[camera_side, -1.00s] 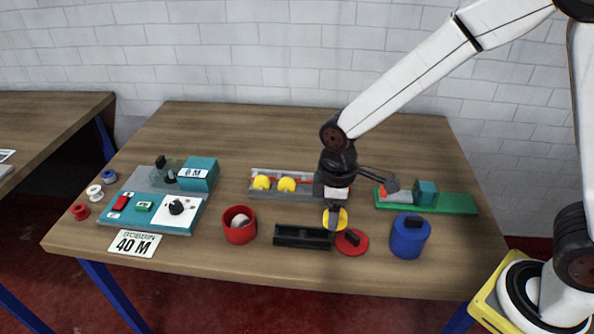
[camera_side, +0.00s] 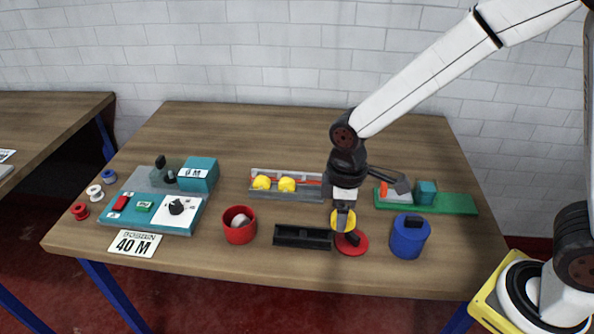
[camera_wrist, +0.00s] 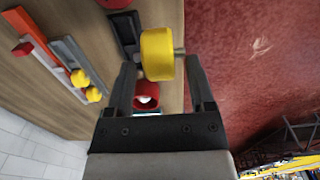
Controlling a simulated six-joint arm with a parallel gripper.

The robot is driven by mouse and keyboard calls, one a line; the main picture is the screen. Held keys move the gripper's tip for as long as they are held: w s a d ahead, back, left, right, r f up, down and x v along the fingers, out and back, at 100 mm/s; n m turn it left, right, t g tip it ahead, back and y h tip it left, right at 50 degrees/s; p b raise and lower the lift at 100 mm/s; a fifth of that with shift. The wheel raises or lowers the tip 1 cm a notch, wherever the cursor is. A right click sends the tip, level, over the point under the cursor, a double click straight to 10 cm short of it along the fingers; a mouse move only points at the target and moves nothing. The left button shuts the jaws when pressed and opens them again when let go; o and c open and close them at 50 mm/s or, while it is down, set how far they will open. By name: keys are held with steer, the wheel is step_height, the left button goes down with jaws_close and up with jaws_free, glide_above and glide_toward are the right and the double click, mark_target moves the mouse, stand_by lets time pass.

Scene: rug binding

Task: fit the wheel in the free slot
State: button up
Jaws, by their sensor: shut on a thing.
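My gripper (camera_side: 343,222) is shut on a yellow wheel (camera_side: 350,219) and holds it above the front right of the table, near the red disc. My gripper hides the rack's right end in the side view. The rack (camera_wrist: 70,50) also shows at left in the wrist view.
A black tray (camera_side: 302,237), a red cup (camera_side: 240,232) and a red disc with a black knob (camera_side: 359,246) lie along the front. A blue pot (camera_side: 408,241) stands at right, a green board (camera_side: 455,204) behind it. A teal machine (camera_side: 145,212) fills the left.

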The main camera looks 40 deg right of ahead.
steer(key=w+d, duration=0.7)
steer(key=d, duration=0.4)
steer(key=shift+w+f, duration=1.5)
steer(key=shift+w, duration=0.8)
steer(key=shift+w+f, duration=1.5)
steer(key=shift+w, duration=0.8)
steer(key=shift+w+f, duration=1.5)
steer(key=shift+w, duration=0.8)
steer(key=shift+w+f, duration=0.1)
steer(key=shift+f, duration=0.05)
steer(key=shift+w+f, duration=0.2)
steer(key=shift+f, duration=1.5)
steer(key=shift+f, duration=0.15)
